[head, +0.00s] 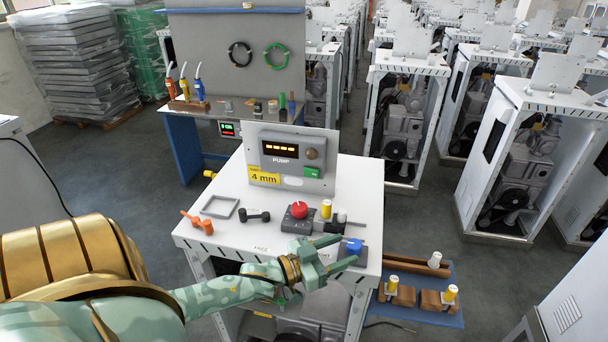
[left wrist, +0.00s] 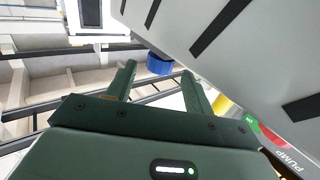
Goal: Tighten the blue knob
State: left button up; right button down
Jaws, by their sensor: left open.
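The blue knob (head: 354,245) sits on a small grey block at the right front corner of the white pump cabinet top (head: 260,232). My left gripper (head: 345,252) reaches in from the left, its two fingers open and pointing at the knob. In the left wrist view the blue knob (left wrist: 159,64) shows beyond and between the open fingertips (left wrist: 158,72). I see no contact between fingers and knob, though the head view leaves the exact gap unclear. My right gripper is not in view.
A red knob (head: 299,209) and a yellow-capped part (head: 326,208) stand behind my left gripper. The pump panel (head: 290,158) rises at the back of the cabinet top. A low blue shelf with wooden blocks (head: 431,301) is at the right. An orange tool (head: 197,222) lies at the left.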

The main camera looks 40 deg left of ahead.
pick_arm(q)
jog(key=b+v, duration=0.1)
jog(key=v, duration=1.1)
